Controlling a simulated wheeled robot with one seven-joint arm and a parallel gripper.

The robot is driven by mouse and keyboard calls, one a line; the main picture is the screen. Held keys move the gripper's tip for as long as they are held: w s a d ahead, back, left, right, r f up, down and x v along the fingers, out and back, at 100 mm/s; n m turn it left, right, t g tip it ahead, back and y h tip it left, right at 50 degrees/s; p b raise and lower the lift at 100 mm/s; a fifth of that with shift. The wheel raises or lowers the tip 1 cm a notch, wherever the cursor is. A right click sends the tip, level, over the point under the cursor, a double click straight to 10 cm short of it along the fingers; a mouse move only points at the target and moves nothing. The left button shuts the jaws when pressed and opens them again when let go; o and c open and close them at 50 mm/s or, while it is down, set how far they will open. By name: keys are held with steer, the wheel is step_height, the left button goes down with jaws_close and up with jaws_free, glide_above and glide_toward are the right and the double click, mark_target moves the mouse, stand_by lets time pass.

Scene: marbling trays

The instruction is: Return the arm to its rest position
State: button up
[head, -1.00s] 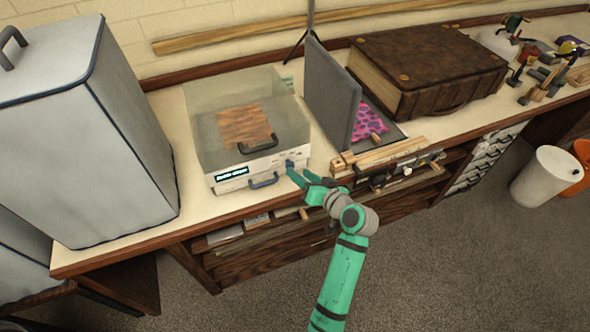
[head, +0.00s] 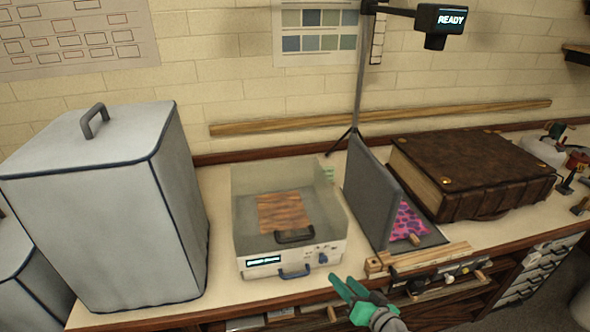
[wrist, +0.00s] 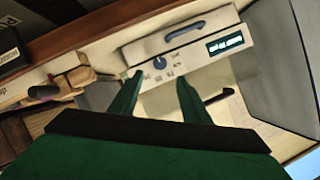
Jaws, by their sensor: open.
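My green gripper (head: 350,288) is in front of the bench edge, just right of and below the front of a white marbling tray unit (head: 322,270). Its two fingers are apart and nothing is between them. In the wrist view my gripper (wrist: 160,85) points toward the unit's front panel (wrist: 195,57), with its knob, small display and dark handle. The unit has clear walls and a brown patterned sheet (head: 284,211) inside. The gripper looks clear of the panel in the head view. Most of my arm is below the head picture.
A large grey covered box (head: 100,215) stands at the left. A grey upright panel (head: 372,195) and a big brown book-like case (head: 470,170) stand at the right. Wooden strips (head: 430,258) lie along the front edge. A stand holds a "READY" display (head: 441,20).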

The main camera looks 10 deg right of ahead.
steer(key=s+a+f+g+h, duration=0.1)
steer(key=s+a+f+h, duration=0.1)
steer(key=s+a+f, duration=0.45)
steer(key=s+a+f+h, duration=0.3)
steer(key=s+f, duration=0.5)
steer(key=s, duration=0.1)
steer(key=s+a+r+n+t, duration=0.1)
steer(key=s+a+r, duration=0.2)
steer(key=s, duration=0.3)
steer(key=s+a+r+n+y, duration=0.1)
steer(key=s+a+r, duration=0.3)
steer(key=s+a, duration=0.2)
steer(key=s+a+r+n+t, duration=0.1)
steer(key=s+a+r, duration=0.2)
steer(key=s, duration=0.5)
steer(key=shift+a+r+n+t+y, duration=0.3)
steer(key=shift+a+r+n, duration=0.1)
steer(key=shift+a, duration=0.3)
